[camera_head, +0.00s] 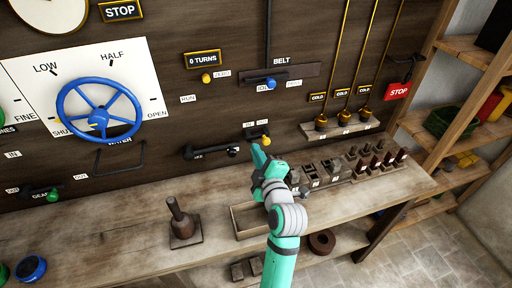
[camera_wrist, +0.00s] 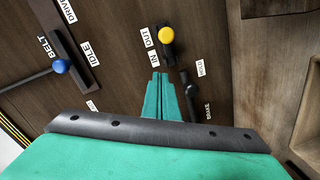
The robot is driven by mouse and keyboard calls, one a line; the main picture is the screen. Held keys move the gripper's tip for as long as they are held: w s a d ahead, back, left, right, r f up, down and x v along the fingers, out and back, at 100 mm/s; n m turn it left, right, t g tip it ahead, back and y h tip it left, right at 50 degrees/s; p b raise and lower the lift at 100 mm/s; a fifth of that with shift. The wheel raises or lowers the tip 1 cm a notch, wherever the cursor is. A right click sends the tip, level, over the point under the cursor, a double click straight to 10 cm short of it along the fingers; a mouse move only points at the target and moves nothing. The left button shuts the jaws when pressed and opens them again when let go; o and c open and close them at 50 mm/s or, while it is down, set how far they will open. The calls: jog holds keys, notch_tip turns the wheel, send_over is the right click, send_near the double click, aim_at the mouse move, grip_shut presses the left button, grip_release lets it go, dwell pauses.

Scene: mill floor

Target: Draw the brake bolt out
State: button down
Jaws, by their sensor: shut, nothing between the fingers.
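The brake bolt's yellow knob (camera_head: 266,140) is on a small dark plate on the wall panel, under IN and OUT labels. In the wrist view the yellow knob (camera_wrist: 166,34) sits at the far end of its plate, beside the OUT label. My gripper (camera_head: 257,149) is just below and left of the knob in the head view. In the wrist view my gripper (camera_wrist: 160,77) is shut and empty, its fingertips short of the knob with a visible gap, near the IN label.
The black brake lever (camera_wrist: 189,96) lies close to the right of my fingers. The blue belt knob (camera_head: 270,82) is above the bolt. On the bench are an open wooden box (camera_head: 246,233), a wooden-handled block (camera_head: 182,226) and a rack of several pegs (camera_head: 368,166).

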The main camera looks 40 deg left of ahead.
jog(key=v, duration=0.6)
jog(key=shift+d, duration=0.35)
jog(key=shift+s, duration=0.2)
